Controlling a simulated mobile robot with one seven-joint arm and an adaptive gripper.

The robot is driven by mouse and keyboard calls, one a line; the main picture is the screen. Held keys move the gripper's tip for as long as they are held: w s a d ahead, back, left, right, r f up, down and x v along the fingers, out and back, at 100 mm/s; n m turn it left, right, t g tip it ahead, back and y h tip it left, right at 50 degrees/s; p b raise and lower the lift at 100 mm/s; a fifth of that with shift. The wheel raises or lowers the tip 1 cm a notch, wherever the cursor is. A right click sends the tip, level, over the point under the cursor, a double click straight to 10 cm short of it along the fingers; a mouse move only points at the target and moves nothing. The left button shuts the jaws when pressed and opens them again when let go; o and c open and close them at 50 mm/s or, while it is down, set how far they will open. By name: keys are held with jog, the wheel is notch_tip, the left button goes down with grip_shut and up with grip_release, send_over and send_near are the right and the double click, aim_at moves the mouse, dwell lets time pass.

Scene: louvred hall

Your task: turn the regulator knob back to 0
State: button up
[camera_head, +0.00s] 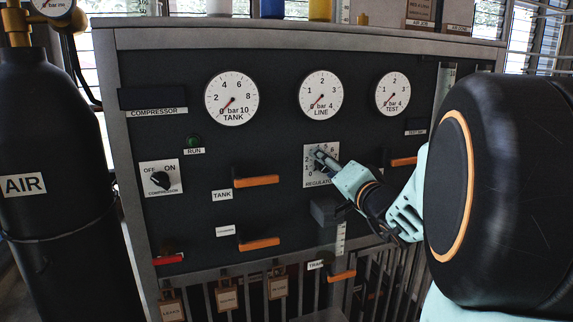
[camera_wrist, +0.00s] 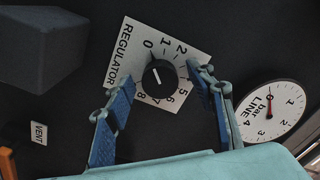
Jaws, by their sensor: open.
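The regulator knob (camera_wrist: 161,77) is black and round, on a white plate (camera_wrist: 119,72) numbered from 0 to 8, in the wrist view. It has a short white mark, but I cannot tell for sure which number it points to. My gripper (camera_wrist: 163,80) is open, its blue fingers on either side of the knob with gaps. The right finger covers part of the scale. In the head view my gripper (camera_head: 322,160) is at the regulator plate (camera_head: 311,176) and hides the knob.
The LINE gauge (camera_head: 320,94), TANK gauge (camera_head: 231,97) and TEST gauge (camera_head: 392,93) sit above, needles near 0. Orange handles (camera_head: 256,181) stick out left of the regulator. A dark box (camera_wrist: 42,47) protrudes near the plate. A black air cylinder (camera_head: 55,130) stands at left.

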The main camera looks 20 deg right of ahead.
jog(key=s, duration=0.7)
